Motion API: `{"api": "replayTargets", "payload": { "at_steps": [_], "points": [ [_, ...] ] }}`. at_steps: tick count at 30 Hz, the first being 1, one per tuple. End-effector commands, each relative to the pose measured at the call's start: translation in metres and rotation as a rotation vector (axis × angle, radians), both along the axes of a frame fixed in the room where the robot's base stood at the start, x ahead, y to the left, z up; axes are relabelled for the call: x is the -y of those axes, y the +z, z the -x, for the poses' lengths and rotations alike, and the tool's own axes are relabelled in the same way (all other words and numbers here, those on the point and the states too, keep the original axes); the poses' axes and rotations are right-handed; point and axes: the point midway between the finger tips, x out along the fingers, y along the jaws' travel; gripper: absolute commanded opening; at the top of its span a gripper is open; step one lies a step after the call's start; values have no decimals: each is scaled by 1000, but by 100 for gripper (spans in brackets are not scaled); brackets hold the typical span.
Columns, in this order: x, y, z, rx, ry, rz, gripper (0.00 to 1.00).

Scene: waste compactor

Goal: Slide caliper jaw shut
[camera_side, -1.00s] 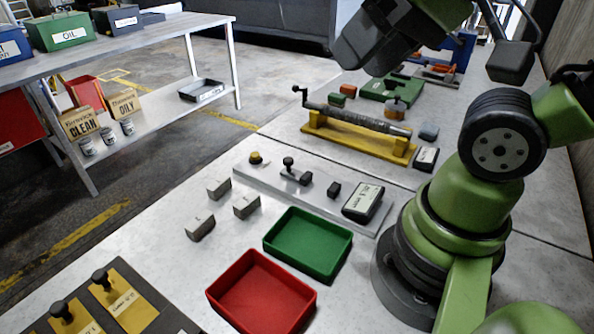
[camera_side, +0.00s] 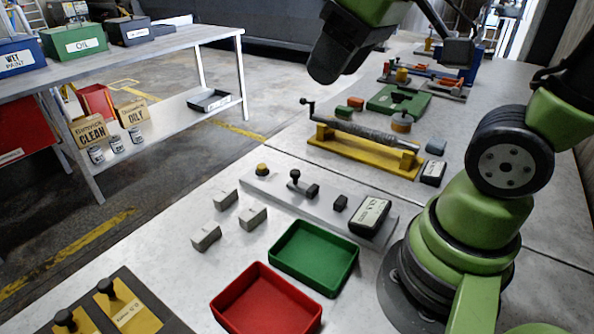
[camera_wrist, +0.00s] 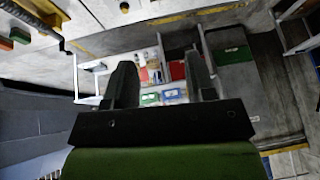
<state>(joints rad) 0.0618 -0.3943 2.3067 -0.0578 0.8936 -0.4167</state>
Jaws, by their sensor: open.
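The caliper-like fixture is a long grey bar (camera_side: 273,187) lying on the bench in the side view. On it are a yellow button (camera_side: 262,169) at the far left, a slider with an upright black knob (camera_side: 295,175), a small black block (camera_side: 340,203) and a dark box with a white label (camera_side: 370,215). A gap shows between the slider and the small block. My gripper (camera_wrist: 161,75) is open and empty in the wrist view. In the side view its dark body hangs well above the bench, beyond the bar; its fingertips are not clear there.
Several grey blocks (camera_side: 252,218) lie left of the bar. A green tray (camera_side: 353,268) and a red tray (camera_side: 259,268) sit in front. A roller on a yellow stand (camera_side: 345,152) is behind the bar. The shelf table (camera_side: 180,50) stands across the floor.

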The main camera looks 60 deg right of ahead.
Motion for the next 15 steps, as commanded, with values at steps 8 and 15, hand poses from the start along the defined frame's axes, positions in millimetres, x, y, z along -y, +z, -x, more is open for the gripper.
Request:
{"api": "replayTargets", "payload": {
  "at_steps": [8,15],
  "points": [
    [41,-56,-78,-198,504,259,50],
    [75,-127,-115,-325,933,347,50]
  ]
}}
